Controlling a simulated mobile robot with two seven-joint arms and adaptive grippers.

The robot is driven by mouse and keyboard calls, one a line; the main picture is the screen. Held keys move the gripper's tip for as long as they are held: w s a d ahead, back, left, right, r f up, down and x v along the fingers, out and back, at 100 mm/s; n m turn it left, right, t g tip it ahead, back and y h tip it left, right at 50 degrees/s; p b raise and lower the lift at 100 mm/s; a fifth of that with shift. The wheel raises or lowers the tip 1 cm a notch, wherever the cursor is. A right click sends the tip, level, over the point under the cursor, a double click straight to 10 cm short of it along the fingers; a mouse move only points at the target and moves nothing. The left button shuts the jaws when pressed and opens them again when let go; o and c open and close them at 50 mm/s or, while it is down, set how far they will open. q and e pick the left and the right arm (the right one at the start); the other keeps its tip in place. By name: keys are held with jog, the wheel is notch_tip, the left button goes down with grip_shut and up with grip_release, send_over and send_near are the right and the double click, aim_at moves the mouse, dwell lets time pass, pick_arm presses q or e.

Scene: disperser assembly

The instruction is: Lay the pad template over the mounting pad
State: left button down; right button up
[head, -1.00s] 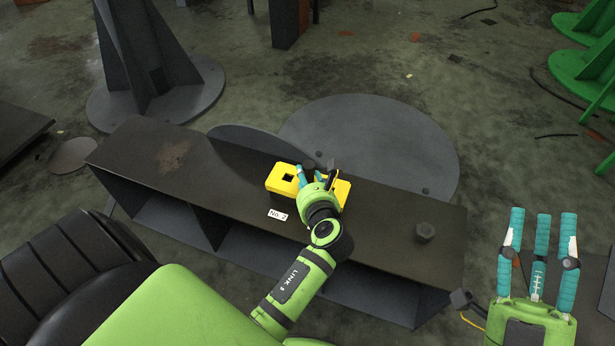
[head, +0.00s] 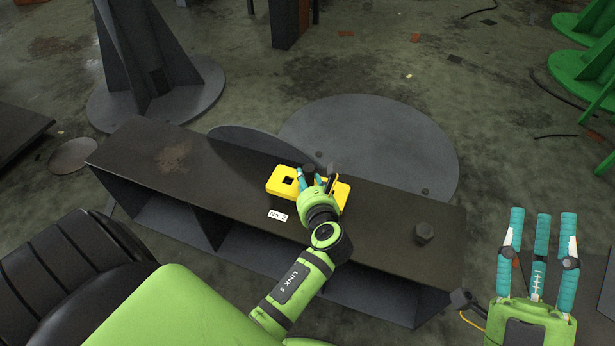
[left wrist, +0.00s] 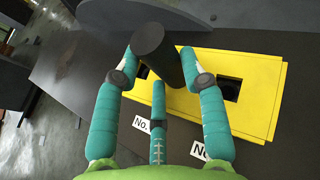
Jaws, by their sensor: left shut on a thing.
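The pad template (head: 281,183) is a yellow plate with square holes, seen over the dark bench top. In the left wrist view the template (left wrist: 258,95) shows one square hole clear and another partly behind a finger. A dark round handle (left wrist: 156,45) stands up from it. My left gripper (head: 317,174) is shut on this handle, with teal fingers around it. A thin second yellow edge shows along the template's right end; I cannot tell whether this is the mounting pad. The pad is not clearly visible otherwise. My right gripper (head: 540,225) is open and empty, off the bench's right end.
The dark bench (head: 160,160) has clear room on its left. A "No. 2" label (head: 278,216) lies in front of the template. A short dark cylinder (head: 424,232) stands on the bench's right part. A large round grey plate (head: 385,140) lies behind the bench.

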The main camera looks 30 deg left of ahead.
pick_arm(q)
jog(key=shift+f, duration=0.2)
dwell(0.7)
jog(key=c, duration=0.6)
grip_release()
jog(key=shift+c, duration=0.2)
jog(key=shift+f, duration=0.15)
notch_tip(320, 180, up, 10)
jog(key=shift+r, duration=0.2)
